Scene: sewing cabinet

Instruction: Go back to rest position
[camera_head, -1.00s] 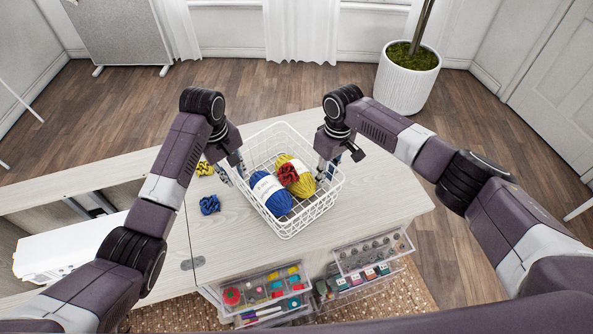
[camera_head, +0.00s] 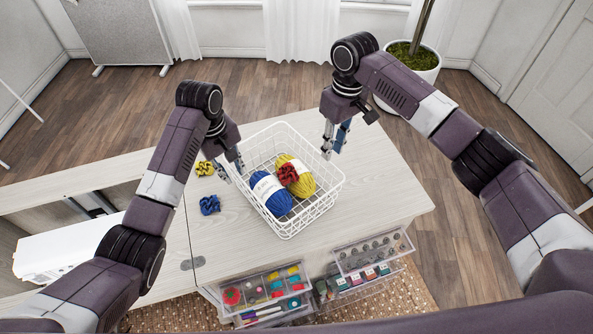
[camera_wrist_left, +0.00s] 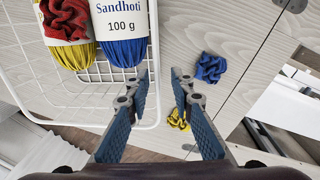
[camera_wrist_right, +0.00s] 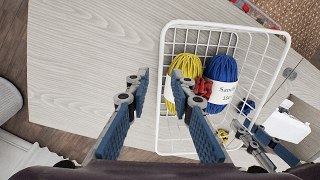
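My left gripper (camera_head: 231,160) is open and empty near the left side of the white wire basket (camera_head: 335,187). In the left wrist view its fingertips (camera_wrist_left: 159,74) are apart, with the basket rim (camera_wrist_left: 153,40) showing between them. My right gripper (camera_head: 334,150) is open and empty, raised by the basket's right side. In the right wrist view its fingertips (camera_wrist_right: 160,76) are apart, with the basket's edge beyond them. The basket stands upright on the table, holding a blue yarn ball (camera_head: 271,193), a yellow yarn ball (camera_head: 302,185) and a red fabric piece (camera_head: 288,174).
A yellow fabric piece (camera_head: 204,168) and a blue one (camera_head: 210,205) lie on the table (camera_head: 375,190) left of the basket. Clear drawers (camera_head: 265,293) with sewing supplies stick out at the front. A potted plant (camera_head: 415,65) stands behind right. The tabletop right of the basket is clear.

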